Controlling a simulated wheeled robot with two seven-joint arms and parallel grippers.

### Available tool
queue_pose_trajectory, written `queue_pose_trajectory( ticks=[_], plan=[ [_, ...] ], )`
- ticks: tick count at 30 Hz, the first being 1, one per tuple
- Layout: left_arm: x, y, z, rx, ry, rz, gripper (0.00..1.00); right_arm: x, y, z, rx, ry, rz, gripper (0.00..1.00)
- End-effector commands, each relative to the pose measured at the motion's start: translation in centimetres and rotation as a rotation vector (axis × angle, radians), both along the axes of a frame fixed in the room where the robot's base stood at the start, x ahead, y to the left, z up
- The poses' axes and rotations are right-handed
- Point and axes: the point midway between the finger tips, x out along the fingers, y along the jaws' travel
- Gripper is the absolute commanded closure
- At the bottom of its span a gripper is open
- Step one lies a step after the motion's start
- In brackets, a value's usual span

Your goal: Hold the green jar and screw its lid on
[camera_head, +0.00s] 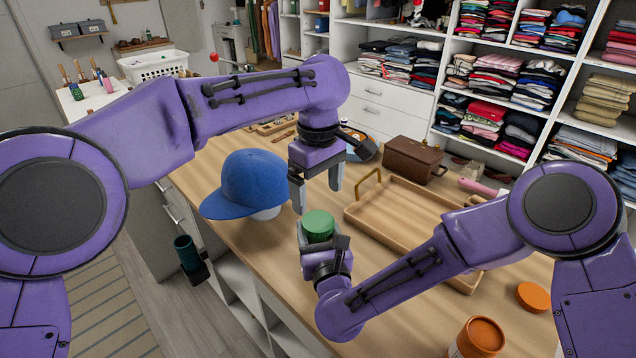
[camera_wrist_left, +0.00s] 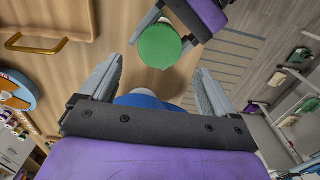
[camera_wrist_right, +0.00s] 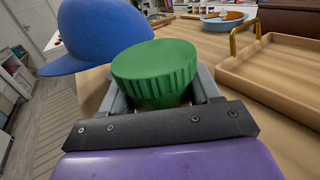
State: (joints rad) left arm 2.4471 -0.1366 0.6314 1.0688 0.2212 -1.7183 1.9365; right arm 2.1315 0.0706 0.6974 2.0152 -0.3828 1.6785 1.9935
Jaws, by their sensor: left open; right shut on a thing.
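The green jar (camera_wrist_right: 158,98) is held upright between the fingers of my right gripper (camera_head: 323,242), which is shut on it. A ribbed green lid (camera_head: 318,222) sits on top of the jar; I cannot tell how tightly. The lid also shows from above in the left wrist view (camera_wrist_left: 159,46) and close up in the right wrist view (camera_wrist_right: 155,63). My left gripper (camera_head: 316,190) points down with its fingers apart and empty, above and slightly behind the lid. The jar's lower part is mostly hidden by the right gripper.
A blue cap (camera_head: 245,180) sits left of the jar. A wooden tray (camera_head: 385,228) with a brass handle and a brown box (camera_head: 413,160) are to the right and behind. An orange jar (camera_head: 480,337) and orange lid (camera_head: 531,297) lie at the front right of the counter.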

Motion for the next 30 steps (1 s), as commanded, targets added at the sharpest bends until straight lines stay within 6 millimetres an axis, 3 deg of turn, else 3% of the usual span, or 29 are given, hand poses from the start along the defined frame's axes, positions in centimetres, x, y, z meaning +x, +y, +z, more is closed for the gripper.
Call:
queue_pose_trajectory(
  ticks=[6, 12, 23, 28, 30],
  plan=[
    [0.0, 0.0, -3.8, -0.001, 0.004, -0.001, 0.1, 0.0, 0.0, 0.0, 0.0, -0.001, 0.0, 1.0],
    [0.0, 0.0, -6.3, -0.002, 0.002, -0.001, 0.1, 0.0, 0.0, 0.0, 0.0, -0.001, 0.0, 1.0],
    [0.0, 0.0, -6.9, -0.002, -0.001, -0.001, 0.1, 0.0, 0.0, 0.0, 0.0, -0.001, 0.0, 1.0],
    [0.0, 0.0, -6.8, -0.001, -0.001, -0.001, 0.62, 0.0, 0.0, 0.0, 0.0, -0.001, 0.0, 1.0],
    [0.0, 0.0, -6.8, -0.001, -0.001, -0.001, 0.67, 0.0, 0.0, 0.0, 0.0, -0.001, 0.0, 1.0]
  ],
)
